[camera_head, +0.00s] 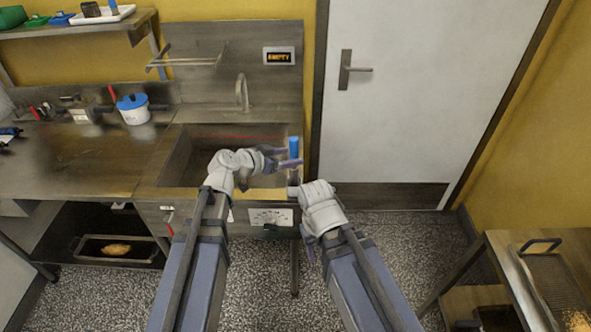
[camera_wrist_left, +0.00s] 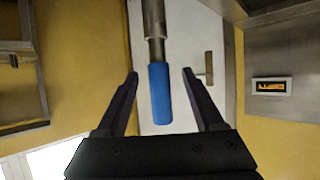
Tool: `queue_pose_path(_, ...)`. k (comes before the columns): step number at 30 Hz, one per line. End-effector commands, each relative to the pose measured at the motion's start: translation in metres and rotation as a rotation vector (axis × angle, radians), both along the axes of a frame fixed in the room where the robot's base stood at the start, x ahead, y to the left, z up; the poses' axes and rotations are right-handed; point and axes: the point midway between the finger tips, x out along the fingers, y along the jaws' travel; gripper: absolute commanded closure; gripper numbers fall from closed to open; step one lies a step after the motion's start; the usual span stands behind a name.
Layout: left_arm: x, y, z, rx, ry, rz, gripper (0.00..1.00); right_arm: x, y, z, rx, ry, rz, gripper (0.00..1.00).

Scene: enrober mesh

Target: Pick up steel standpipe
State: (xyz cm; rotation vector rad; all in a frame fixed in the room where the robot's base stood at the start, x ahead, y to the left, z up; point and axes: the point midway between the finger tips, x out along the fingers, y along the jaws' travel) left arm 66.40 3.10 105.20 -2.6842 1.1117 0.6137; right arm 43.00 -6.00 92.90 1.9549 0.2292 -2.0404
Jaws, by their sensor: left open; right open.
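The steel standpipe has a blue upper part (camera_head: 294,147) and stands at the right end of the sink (camera_head: 175,160) in the head view. In the left wrist view its blue sleeve (camera_wrist_left: 160,92) lies between the open fingers, with bare steel (camera_wrist_left: 153,20) beyond it. My left gripper (camera_head: 290,158) is open at the blue part, with no visible grip on it. It also shows open in the left wrist view (camera_wrist_left: 160,85). My right gripper (camera_head: 308,250) is lower, in front of the sink's right corner, pointing down; its fingers are partly hidden by its own wrist.
A faucet (camera_head: 242,93) rises behind the sink, below a sign (camera_head: 279,56) reading "EMPTY". A white pot with a blue lid (camera_head: 133,108) stands on the left counter (camera_head: 80,165). A white door (camera_head: 420,90) is right of the sink. A bench with a mesh tray (camera_head: 548,285) stands at lower right.

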Motion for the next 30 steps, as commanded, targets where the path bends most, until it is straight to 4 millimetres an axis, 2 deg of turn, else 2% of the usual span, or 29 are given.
queue_pose_path(8, 0.008, -0.009, -0.003, -0.001, 0.001, 0.000, 0.31, 0.000, 0.000, -0.003, 0.000, 0.000, 0.000, 0.50)
queue_pose_path(17, 0.036, -0.037, -0.016, 0.000, 0.001, -0.001, 0.31, 0.000, 0.000, -0.016, 0.000, 0.000, 0.000, 0.50)
queue_pose_path(24, 0.037, -0.039, -0.015, 0.000, 0.001, 0.000, 0.31, 0.000, 0.000, -0.015, 0.000, 0.000, 0.000, 0.50)
queue_pose_path(25, 0.037, -0.039, -0.015, 0.000, 0.001, 0.000, 0.32, 0.000, 0.000, -0.015, 0.000, 0.000, 0.000, 0.50)
queue_pose_path(30, 0.037, -0.039, -0.015, 0.000, 0.001, 0.000, 0.51, 0.000, 0.000, -0.015, 0.000, 0.000, 0.000, 0.50)
